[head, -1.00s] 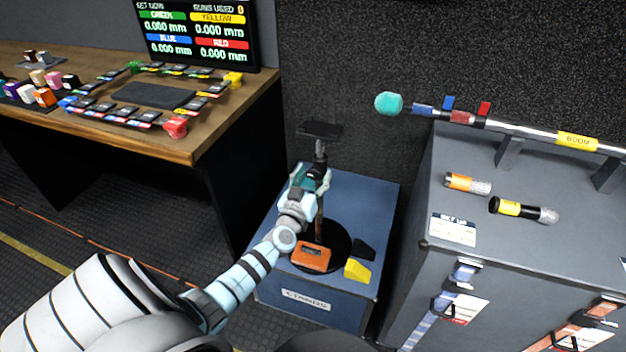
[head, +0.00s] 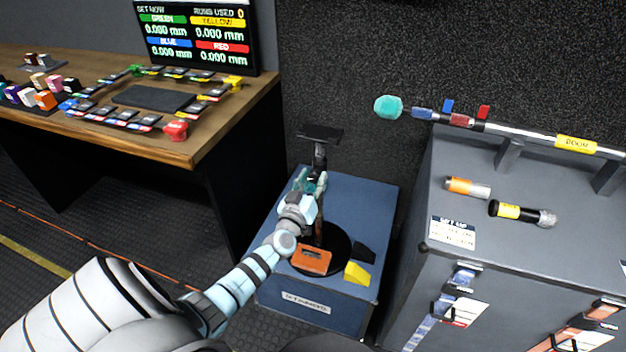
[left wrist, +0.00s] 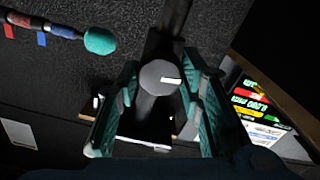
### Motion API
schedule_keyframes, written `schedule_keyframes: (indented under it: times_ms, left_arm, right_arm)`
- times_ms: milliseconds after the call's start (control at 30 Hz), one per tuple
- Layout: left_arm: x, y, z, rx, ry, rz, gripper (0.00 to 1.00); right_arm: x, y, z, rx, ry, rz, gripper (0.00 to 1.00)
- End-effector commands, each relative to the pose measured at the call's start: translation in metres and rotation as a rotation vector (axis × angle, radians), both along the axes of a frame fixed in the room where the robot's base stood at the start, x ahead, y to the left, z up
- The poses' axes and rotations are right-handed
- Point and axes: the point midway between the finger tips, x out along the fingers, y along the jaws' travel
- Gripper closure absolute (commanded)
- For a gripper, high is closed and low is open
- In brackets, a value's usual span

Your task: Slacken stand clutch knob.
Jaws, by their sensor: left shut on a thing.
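The stand (head: 318,155) rises from a round black base on the blue box, with a flat dark plate on top. Its clutch knob (left wrist: 160,77) is a grey round cap with a white mark, seen end-on in the left wrist view. My left gripper (head: 312,184) reaches the stand's post below the top plate. In the left wrist view its teal-padded fingers (left wrist: 160,98) lie on both sides of the knob, shut on it. The knob is hidden by my gripper in the head view. My right gripper is not in view.
An orange device (head: 311,260) and a yellow block (head: 357,273) lie by the stand's base on the blue box (head: 345,190). A grey case (head: 580,230) with a boom pole (head: 530,134) stands right. A wooden desk (head: 180,152) stands left.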

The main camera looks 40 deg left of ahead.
Motion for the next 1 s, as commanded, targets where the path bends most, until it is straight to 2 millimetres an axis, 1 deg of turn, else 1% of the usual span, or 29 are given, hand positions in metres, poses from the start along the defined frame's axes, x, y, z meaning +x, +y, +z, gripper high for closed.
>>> schedule_keyframes:
  times_ms: [467,1000]
  left_arm:
    - [-0.0003,0.0000,-0.0009,-0.405,-0.139,0.000,0.94]
    - [-0.0006,0.0003,-0.0020,-0.889,-0.308,0.001,0.94]
  right_arm:
    - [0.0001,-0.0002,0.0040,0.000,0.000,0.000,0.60]
    - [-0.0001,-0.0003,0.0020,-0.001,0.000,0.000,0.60]
